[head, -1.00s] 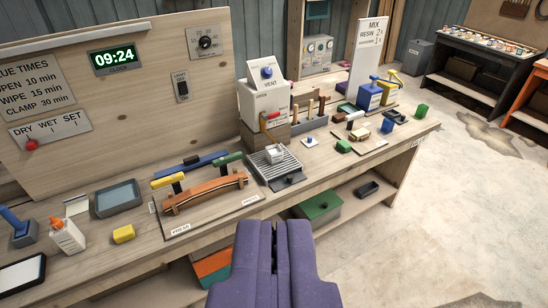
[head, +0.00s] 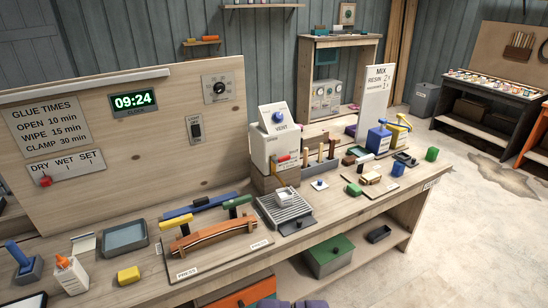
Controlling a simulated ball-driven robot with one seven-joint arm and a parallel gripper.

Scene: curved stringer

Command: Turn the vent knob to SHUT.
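The vent knob (head: 278,117) is a round blue knob on the sloped top face of a white box (head: 272,150). The word VENT shows below the knob. The knob's pointer and any SHUT mark are too small to read. My gripper (head: 298,304) shows only as a purple sliver at the bottom edge, in front of the bench and well apart from the knob. Its fingers are mostly out of frame, so its opening cannot be told.
The box has a red-handled lever (head: 283,159) at its front. A rack of wooden-handled tools (head: 320,158) stands right of it. A slatted tray (head: 287,210) and a curved wooden piece (head: 213,234) lie in front. Open floor (head: 465,245) is at right.

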